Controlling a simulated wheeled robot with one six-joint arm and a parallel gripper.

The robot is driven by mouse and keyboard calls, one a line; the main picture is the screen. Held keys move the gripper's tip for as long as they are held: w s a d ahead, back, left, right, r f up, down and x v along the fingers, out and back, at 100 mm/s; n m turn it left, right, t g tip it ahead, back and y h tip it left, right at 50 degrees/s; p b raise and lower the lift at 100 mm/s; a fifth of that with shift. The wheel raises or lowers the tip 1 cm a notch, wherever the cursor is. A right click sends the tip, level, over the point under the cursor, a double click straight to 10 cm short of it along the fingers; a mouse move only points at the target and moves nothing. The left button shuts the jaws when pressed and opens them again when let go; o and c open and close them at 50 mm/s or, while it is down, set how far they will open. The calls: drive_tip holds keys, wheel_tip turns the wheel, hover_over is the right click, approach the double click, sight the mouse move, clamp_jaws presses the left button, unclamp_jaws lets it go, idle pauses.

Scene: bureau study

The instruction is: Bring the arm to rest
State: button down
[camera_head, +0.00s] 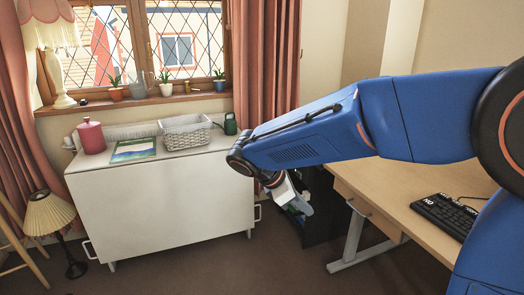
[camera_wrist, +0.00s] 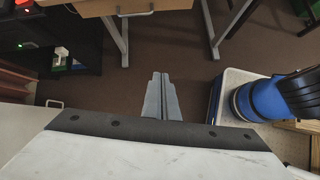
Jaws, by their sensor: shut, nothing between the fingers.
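My blue arm reaches in from the right in the head view and extends out over the gap between the white cabinet and the desk. My gripper (camera_head: 299,201) hangs at the arm's end, pointing down and to the right. In the wrist view the two grey fingers of my gripper (camera_wrist: 162,82) lie together with nothing between them. Below them is bare brown floor.
A white cabinet (camera_head: 160,210) bears a pink canister (camera_head: 91,137), a picture book (camera_head: 134,150), a grey basket (camera_head: 186,133) and a green watering can (camera_head: 230,124). A wooden desk (camera_head: 385,190) with a keyboard (camera_head: 446,214) stands right. A dark shelf (camera_wrist: 78,50) stands near the desk.

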drive_tip(key=s+d+f+m+t+y, duration=0.1)
drive_tip(key=s+d+m+y, duration=0.3)
drive_tip(key=s+d+m, duration=0.3)
drive_tip(key=s+d+m+t+y, duration=0.1)
drive_tip(key=s+d+m+y, duration=0.2)
drive_tip(key=s+d+m, duration=0.4)
drive_tip(key=shift+s+d+f+m+t+y, duration=0.15)
drive_tip(key=shift+s+f+m+t+y, duration=0.25)
drive_tip(key=shift+s+m, duration=3.2)
drive_tip(key=shift+s+n, duration=1.1)
